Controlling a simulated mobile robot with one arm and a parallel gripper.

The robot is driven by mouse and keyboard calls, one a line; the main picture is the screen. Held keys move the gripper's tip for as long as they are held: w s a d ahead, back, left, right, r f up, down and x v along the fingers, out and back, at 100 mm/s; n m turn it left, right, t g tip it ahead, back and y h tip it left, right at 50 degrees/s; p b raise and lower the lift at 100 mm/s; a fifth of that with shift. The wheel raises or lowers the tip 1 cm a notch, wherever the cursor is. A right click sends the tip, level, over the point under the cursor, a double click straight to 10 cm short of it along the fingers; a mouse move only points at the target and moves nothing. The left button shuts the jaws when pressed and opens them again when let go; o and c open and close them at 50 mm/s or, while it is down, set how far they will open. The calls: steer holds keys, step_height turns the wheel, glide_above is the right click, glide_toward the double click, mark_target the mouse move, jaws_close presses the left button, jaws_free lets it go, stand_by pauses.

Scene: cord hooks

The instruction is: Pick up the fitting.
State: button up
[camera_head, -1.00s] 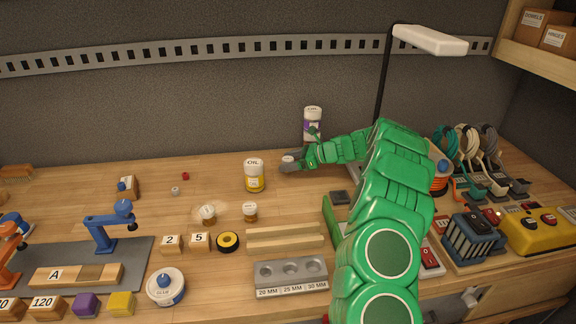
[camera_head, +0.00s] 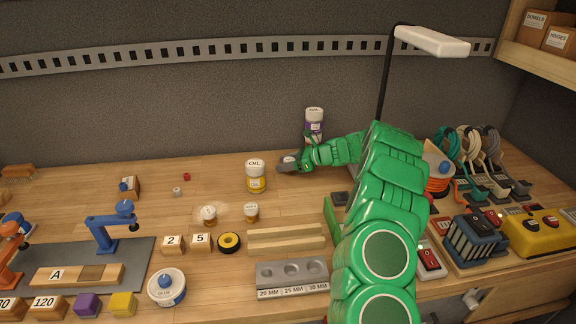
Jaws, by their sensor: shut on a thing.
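My gripper (camera_head: 287,164) is at the back middle of the bench, at the end of my green arm reaching in from the front right. Its jaws are shut on a small pale thing (camera_head: 288,159), which I take to be the fitting. The gripper is low over the wood, and I cannot tell whether the held thing touches the bench.
Small jars (camera_head: 251,212), wooden strips (camera_head: 285,238) and a grey hole gauge (camera_head: 290,273) lie in front.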

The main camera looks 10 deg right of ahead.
mark_target(286, 159)
steer(key=shift+r, duration=0.15)
steer(key=shift+r, duration=0.25)
step_height(286, 159, up, 2)
steer(key=shift+r, duration=0.25)
steer(key=s+r, duration=1)
steer(key=s, duration=0.4)
steer(key=shift+w+d+r+m+t+h, duration=0.6)
steer(key=shift+m+t+h, duration=0.8)
steer(key=shift+m, duration=0.35)
steer(key=shift+w+d+r+m+t+h, duration=0.55)
steer(key=shift+m+t+h, duration=0.8)
steer(key=shift+m, duration=0.35)
steer(key=shift+w+d+r+m+t+h, duration=0.55)
steer(key=shift+m+t+h, duration=0.7)
steer(key=shift+m+h, duration=0.4)
